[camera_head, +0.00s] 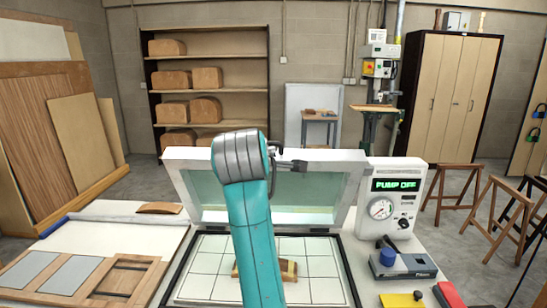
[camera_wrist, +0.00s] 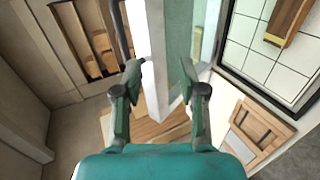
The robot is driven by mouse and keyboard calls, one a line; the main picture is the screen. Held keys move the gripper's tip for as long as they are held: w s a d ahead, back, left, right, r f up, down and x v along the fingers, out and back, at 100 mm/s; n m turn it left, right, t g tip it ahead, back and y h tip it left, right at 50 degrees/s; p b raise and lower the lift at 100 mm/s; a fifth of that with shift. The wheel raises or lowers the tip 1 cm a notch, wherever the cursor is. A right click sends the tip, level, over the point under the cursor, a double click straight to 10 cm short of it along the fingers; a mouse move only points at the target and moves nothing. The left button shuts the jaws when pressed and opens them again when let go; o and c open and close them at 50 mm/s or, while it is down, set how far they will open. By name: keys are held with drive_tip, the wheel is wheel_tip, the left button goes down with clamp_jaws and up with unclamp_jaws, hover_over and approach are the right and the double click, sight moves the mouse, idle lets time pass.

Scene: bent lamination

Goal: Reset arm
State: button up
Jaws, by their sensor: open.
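My gripper (camera_wrist: 162,75) is open and empty in the wrist view, its two fingers apart with the white lid frame (camera_wrist: 150,50) of the press seen behind them. In the head view my teal arm rises in front of the press and hides part of it; the gripper's fingers are mostly hidden there. The press lid (camera_head: 335,200) stands raised, with a greenish clear panel. A curved wooden piece on a form (camera_head: 289,270) lies on the white gridded bed (camera_head: 325,290), partly behind my arm. It also shows in the wrist view (camera_wrist: 287,18).
A control box (camera_head: 388,205) reading "PUMP OFF" stands right of the press. A blue-topped device (camera_head: 400,263) and a red block (camera_head: 447,294) are in front of it. Wooden frames (camera_head: 75,275) and a curved wood piece (camera_head: 160,208) lie at left. Shelves (camera_head: 208,60) stand behind.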

drive_tip(key=s+d+f+m, duration=0.1)
drive_tip(key=s+d+f, duration=0.2)
drive_tip(key=f, duration=0.8)
drive_tip(key=s+d+f+m, duration=0.1)
drive_tip(key=s+d+f, duration=0.2)
drive_tip(key=f, duration=0.9)
drive_tip(key=s+d+f+m, duration=0.2)
drive_tip(key=s+d+f, duration=0.1)
drive_tip(key=f, duration=0.8)
drive_tip(key=shift+s+d+f+t+y, duration=0.1)
drive_tip(key=shift+d+f+t+y, duration=0.15)
drive_tip(key=shift+d, duration=0.3)
drive_tip(key=s+d+f+m, duration=0.2)
drive_tip(key=s+d+f, duration=0.3)
drive_tip(key=s, duration=0.5)
drive_tip(key=s+d+f+m, duration=0.2)
drive_tip(key=s+f, duration=0.6)
drive_tip(key=s, duration=0.3)
drive_tip(key=s+d+r+m, duration=0.1)
drive_tip(key=s+r+m, duration=0.1)
drive_tip(key=s, duration=0.7)
drive_tip(key=s+d+r+m+t, duration=0.1)
drive_tip(key=s+d+r+m, duration=0.1)
drive_tip(key=s, duration=0.8)
drive_tip(key=s+d+r+m, duration=0.2)
drive_tip(key=s+r+m, duration=0.2)
drive_tip(key=s, duration=0.6)
drive_tip(key=shift+d+m, duration=0.15)
drive_tip(key=shift+m, duration=0.45)
